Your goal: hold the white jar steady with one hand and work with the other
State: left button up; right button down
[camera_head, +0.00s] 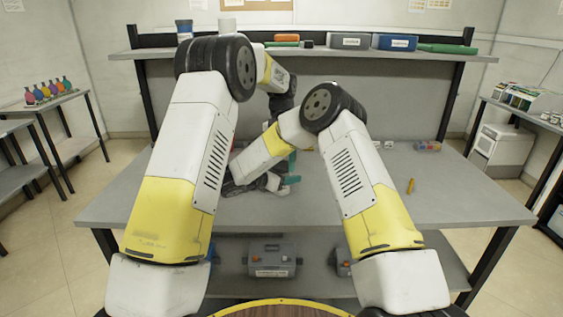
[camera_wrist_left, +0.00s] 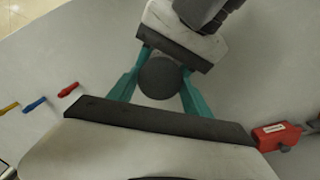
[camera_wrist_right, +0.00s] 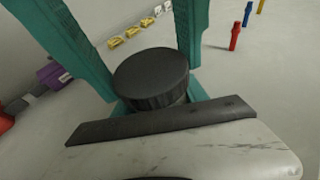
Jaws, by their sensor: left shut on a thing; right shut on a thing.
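A round black lid (camera_wrist_right: 152,78) with a ribbed edge shows in the right wrist view, and also in the left wrist view (camera_wrist_left: 159,78). The white jar's body is hidden below the lid and behind the grippers. My left gripper (camera_head: 291,162) comes down from above, and its teal fingers are shut on the lid. My right gripper (camera_head: 284,182) lies low and roughly level over the bench, shut on the jar body under the lid. My arms cover much of this spot in the head view.
A grey bench (camera_head: 460,190) has clear room at the right. A small yellow piece (camera_head: 410,185) and a coloured box (camera_head: 428,146) stand there. A raised shelf (camera_head: 400,53) crosses the back; a grey toolbox (camera_head: 272,258) sits below.

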aim_at(282, 164)
pick_arm(q)
jog(key=shift+r, duration=0.15)
jog(key=shift+r, duration=0.95)
jog(key=shift+r, duration=2)
pick_arm(e)
jog(key=c, duration=0.5)
grip_release()
